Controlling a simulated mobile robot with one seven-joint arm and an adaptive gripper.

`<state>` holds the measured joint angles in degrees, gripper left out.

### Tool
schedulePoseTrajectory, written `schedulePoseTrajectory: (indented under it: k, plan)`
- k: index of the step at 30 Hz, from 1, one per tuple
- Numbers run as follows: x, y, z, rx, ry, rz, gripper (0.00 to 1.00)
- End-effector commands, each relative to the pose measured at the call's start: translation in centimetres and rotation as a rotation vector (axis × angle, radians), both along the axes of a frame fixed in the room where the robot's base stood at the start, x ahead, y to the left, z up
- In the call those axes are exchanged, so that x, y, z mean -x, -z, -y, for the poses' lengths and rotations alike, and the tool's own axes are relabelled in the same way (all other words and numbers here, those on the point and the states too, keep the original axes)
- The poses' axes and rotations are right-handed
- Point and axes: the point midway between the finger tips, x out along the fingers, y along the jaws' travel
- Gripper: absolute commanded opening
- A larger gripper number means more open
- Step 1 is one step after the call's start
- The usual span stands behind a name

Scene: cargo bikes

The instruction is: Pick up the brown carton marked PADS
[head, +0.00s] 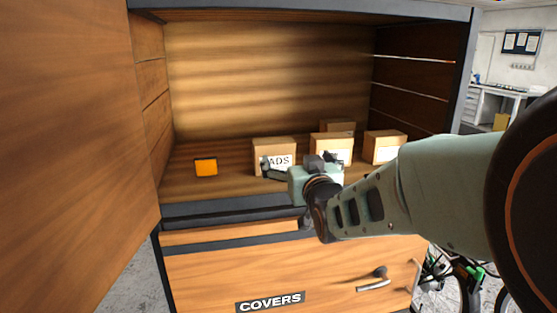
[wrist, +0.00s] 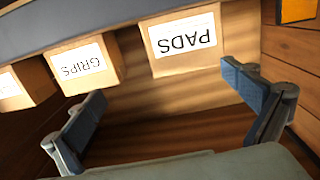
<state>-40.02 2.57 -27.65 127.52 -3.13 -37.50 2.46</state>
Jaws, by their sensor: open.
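The brown carton marked PADS (head: 274,145) stands upright on the wooden cabinet floor. My gripper (head: 291,167) is in front of it and hides part of its label and lower front. In the wrist view the PADS carton (wrist: 182,57) shows upside down at the top middle, its whole label readable. My gripper (wrist: 172,110) is open and empty there, with its fingers spread wide, one at the left and one at the right. The carton is beyond the fingers, not between them.
The carton marked GRIPS (wrist: 85,68) stands beside PADS. Another carton (head: 384,147) is farther right, and one (head: 338,127) stands behind. An orange box (head: 205,167) is to the left with a gap. An open door (head: 65,150) fills the left; a COVERS drawer (head: 290,270) is below.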

Motion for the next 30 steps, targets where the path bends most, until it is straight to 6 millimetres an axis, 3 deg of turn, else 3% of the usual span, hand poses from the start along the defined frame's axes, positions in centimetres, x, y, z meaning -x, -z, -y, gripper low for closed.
schedulePoseTrajectory:
  k: [3,7,18,26,30]
  plan:
    - [1.2,0.1,-1.7,-0.021,-0.024,0.023,1.0]
    - [1.4,0.0,-2.3,-0.03,-0.03,0.035,1.0]
    - [-2.9,0.0,-3.7,-0.029,-0.03,0.035,1.0]
    - [-4.2,-0.2,-4.3,-0.029,-0.032,0.035,1.0]
    - [-5.7,-0.5,-5.2,-0.027,-0.032,0.035,1.0]
